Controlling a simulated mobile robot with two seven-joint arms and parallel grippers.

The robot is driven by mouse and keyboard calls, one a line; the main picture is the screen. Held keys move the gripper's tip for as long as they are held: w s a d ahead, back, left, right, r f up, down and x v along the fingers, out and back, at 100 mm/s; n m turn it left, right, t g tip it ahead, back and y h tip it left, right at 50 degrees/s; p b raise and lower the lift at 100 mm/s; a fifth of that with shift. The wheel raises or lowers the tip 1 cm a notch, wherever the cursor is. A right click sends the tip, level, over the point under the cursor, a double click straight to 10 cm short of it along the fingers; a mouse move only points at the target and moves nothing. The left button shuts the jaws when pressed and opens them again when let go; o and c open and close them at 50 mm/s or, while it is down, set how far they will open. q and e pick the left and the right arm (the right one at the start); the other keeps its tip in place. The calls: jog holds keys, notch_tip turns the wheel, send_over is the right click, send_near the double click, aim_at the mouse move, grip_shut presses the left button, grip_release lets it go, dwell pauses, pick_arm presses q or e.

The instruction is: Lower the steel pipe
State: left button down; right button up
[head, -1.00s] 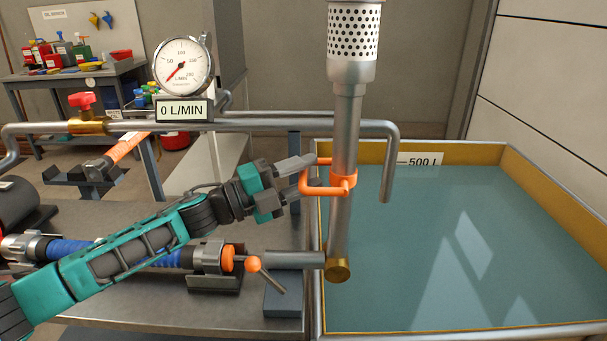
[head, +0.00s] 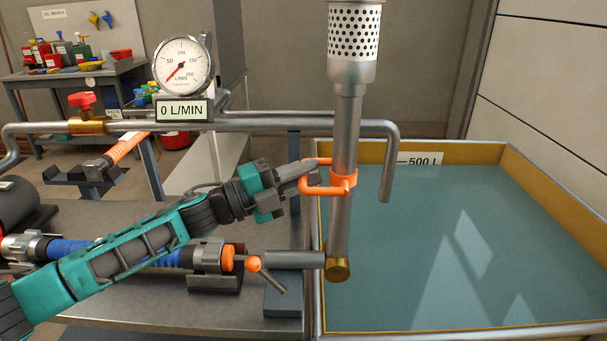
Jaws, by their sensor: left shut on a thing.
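The steel pipe (head: 340,222) stands upright at the left edge of the water tank (head: 520,166). A perforated strainer (head: 354,34) tops it, and a brass elbow (head: 337,269) joins its foot to a horizontal pipe (head: 294,259). An orange handle (head: 343,184) is clamped around the pipe, with its loop out to the left. My left gripper (head: 311,172) comes in from the left and is shut on the handle's loop. The fingertips are partly hidden by the loop. My right gripper is out of view.
A fixed outlet pipe (head: 388,165) bends down over the tank just right of the steel pipe. A gauge (head: 183,65) above a "0 L/MIN" plate stands behind my arm. An orange-knobbed lever (head: 253,264) sits below the gripper. Open water lies to the right.

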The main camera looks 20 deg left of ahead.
aim_at(355, 172)
pick_arm(q)
jog(key=shift+m+g+y, duration=0.3)
jog(key=shift+g+y, duration=0.2)
jog(key=shift+g, duration=0.1)
jog(key=d+p, duration=0.2)
jog(key=w+d+p, duration=0.1)
jog(key=d+p, duration=0.1)
jog(key=d, duration=0.1)
jog(key=w+d+r+p, duration=0.1)
jog(key=d+p, duration=0.2)
jog(key=shift+w+d, duration=0.2)
jog(key=shift+d, duration=0.05)
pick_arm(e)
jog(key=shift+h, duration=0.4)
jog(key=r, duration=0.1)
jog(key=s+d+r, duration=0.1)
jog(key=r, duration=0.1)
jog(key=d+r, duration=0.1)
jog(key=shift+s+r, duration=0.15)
